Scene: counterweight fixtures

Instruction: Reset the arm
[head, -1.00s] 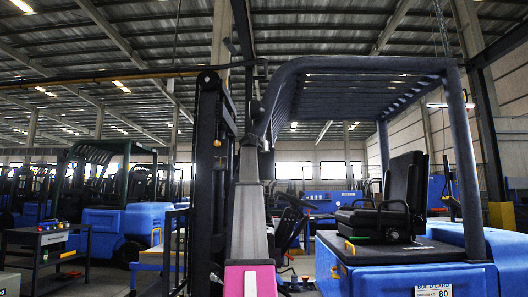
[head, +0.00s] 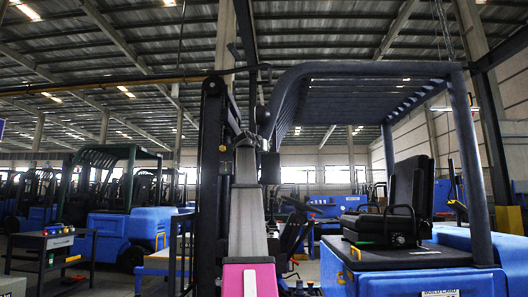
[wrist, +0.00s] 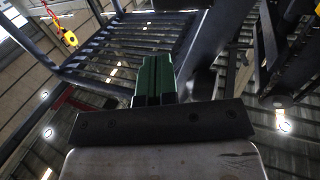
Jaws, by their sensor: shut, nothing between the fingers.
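In the wrist view my gripper (wrist: 154,78) shows as two dark green fingers pressed together, with no gap and nothing held. They rise from a dark plate and point up toward the roof. A slatted overhead guard (wrist: 115,50) lies beyond the fingertips; the distance to it cannot be told. In the head view I cannot clearly pick out the gripper against the dark parts near the middle.
A blue forklift (head: 410,270) with a black seat (head: 408,200) stands close at right, under its guard. A black mast (head: 209,180) rises near the middle. A dark cart (head: 45,255) and more forklifts (head: 125,222) stand left. A yellow-and-red hanging pendant (wrist: 70,38) shows in the wrist view.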

